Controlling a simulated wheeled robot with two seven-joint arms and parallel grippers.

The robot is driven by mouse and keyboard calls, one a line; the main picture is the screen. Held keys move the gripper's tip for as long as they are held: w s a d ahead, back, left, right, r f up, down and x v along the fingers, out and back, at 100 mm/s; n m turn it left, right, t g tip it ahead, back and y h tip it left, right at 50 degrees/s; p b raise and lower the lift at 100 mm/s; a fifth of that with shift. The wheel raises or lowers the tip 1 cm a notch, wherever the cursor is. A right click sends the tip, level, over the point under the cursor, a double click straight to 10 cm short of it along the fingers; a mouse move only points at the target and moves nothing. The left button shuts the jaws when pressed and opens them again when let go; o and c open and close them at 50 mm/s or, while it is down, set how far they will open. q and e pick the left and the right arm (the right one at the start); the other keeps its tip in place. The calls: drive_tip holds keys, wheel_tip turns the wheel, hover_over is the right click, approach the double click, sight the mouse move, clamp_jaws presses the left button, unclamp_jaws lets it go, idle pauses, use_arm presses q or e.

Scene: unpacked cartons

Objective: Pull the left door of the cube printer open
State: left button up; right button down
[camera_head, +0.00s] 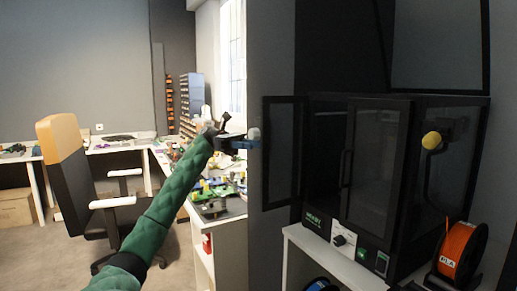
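The cube printer (352,222) is a black box with glazed doors, on a white stand at the right. Its left door (283,152) stands swung outward to the left, so the left half of the front is open and dark inside. The right door (375,165) looks closed, with a dark upright handle at its left edge. My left arm, in a green sleeve, reaches up from the bottom left. My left gripper (232,136) is just left of the open door's outer edge; I cannot tell whether they touch. Its fingers are too small to read. My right gripper is out of view.
An orange spool (461,247) stands right of the printer. A yellow rounded knob (431,140) shows by the printer's right side. An office chair (85,190) and a cluttered workbench (215,204) are at the left. Floor shows around the chair.

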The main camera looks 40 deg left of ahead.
use_arm(q)
drive_tip(key=shift+w+a, duration=0.1)
drive_tip(key=shift+a, duration=1.3)
